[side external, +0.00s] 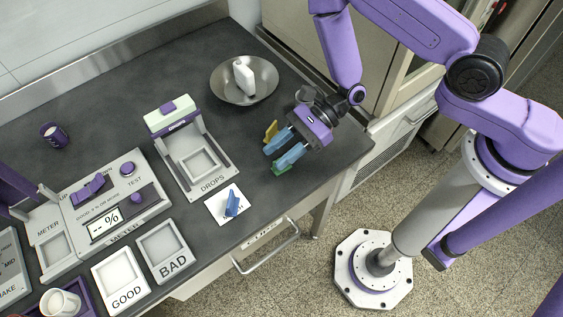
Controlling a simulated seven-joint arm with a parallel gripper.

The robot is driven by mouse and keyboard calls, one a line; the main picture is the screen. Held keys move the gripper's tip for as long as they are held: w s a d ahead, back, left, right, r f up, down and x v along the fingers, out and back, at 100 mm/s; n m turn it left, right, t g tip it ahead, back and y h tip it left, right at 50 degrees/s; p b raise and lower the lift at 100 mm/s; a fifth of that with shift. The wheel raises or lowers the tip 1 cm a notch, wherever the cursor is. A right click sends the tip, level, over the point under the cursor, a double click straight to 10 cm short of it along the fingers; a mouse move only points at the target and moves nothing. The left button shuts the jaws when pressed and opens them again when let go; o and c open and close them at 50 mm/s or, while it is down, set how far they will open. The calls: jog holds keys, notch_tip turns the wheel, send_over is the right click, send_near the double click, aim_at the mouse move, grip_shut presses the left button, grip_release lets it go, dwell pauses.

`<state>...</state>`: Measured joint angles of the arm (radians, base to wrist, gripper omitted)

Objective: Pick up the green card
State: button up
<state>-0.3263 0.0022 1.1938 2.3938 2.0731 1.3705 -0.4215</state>
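The green card (280,169) is a small piece on the dark counter, partly hidden by one of my blue fingers. My gripper (272,158) points down and to the left near the counter's right edge. Its two blue fingers are apart with a visible gap. The lower finger's tip overlaps the green card in the picture; I cannot tell whether they touch. A yellow card (270,130) stands just beyond the upper finger. A blue card (232,203) stands on a white square marked in front of the DROPS station.
A metal bowl (230,88) holding a white bottle (244,77) sits behind my gripper. The DROPS station (190,155) stands to the left. GOOD (122,280) and BAD (168,250) trays, a meter panel (95,215) and a purple cup (54,136) lie farther left.

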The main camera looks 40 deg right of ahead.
aim_at(271, 174)
jog(key=shift+f, duration=0.55)
notch_tip(271, 174, down, 2)
jog(key=shift+f, duration=0.1)
jog(key=shift+x, duration=1.1)
jog(key=shift+a+f, duration=0.1)
jog(key=shift+a, duration=0.25)
grip_shut()
